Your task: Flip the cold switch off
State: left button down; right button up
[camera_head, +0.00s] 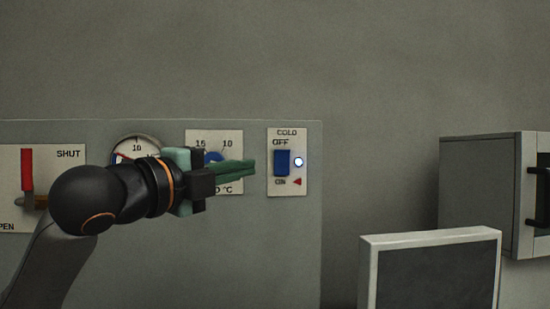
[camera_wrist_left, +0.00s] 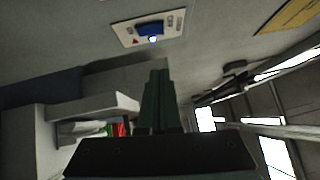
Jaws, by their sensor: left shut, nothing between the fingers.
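The cold switch (camera_head: 282,163) is a blue rocker on a white plate marked COLD, with OFF above and ON below. A lit blue-white lamp (camera_head: 298,162) and a red arrow (camera_head: 297,182) beside the ON label are on the same plate. The switch also shows at the top of the left wrist view (camera_wrist_left: 149,29). My left gripper (camera_head: 253,166) has green fingers, shut and empty, pointing right. Its tips appear just left of the switch plate; I cannot tell their distance from the panel. My right gripper is not in view.
The grey panel (camera_head: 265,240) also holds a red lever (camera_head: 27,170) marked SHUT, a round gauge (camera_head: 136,146) and a blue dial (camera_head: 213,158), partly hidden by my gripper. A framed dark board (camera_head: 430,240) and a grey cabinet (camera_head: 480,190) stand to the right.

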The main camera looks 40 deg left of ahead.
pick_arm(q)
jog(key=p, duration=0.6)
send_near(285, 155)
jog(key=w+d, duration=0.3)
jog(key=w+a, duration=0.2)
jog(key=shift+w+a+r+p, duration=0.25)
jog(key=shift+w+p, duration=0.05)
jog(key=shift+p, duration=0.1)
jog(key=shift+w+a, duration=0.3)
jog(key=shift+a, duration=0.05)
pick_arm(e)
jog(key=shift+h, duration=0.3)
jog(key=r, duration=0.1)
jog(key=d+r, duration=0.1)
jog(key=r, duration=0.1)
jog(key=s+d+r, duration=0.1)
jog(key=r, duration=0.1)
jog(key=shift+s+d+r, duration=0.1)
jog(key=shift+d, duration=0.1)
pick_arm(q)
jog(key=shift+w+a+r+n+g+p, duration=0.15)
jog(key=shift+a+r+n+g+p, duration=0.25)
jog(key=shift+p, duration=0.75)
jog(key=shift+d+f+b, duration=0.15)
jog(key=shift+f+b, duration=0.1)
jog(key=shift+b, duration=0.1)
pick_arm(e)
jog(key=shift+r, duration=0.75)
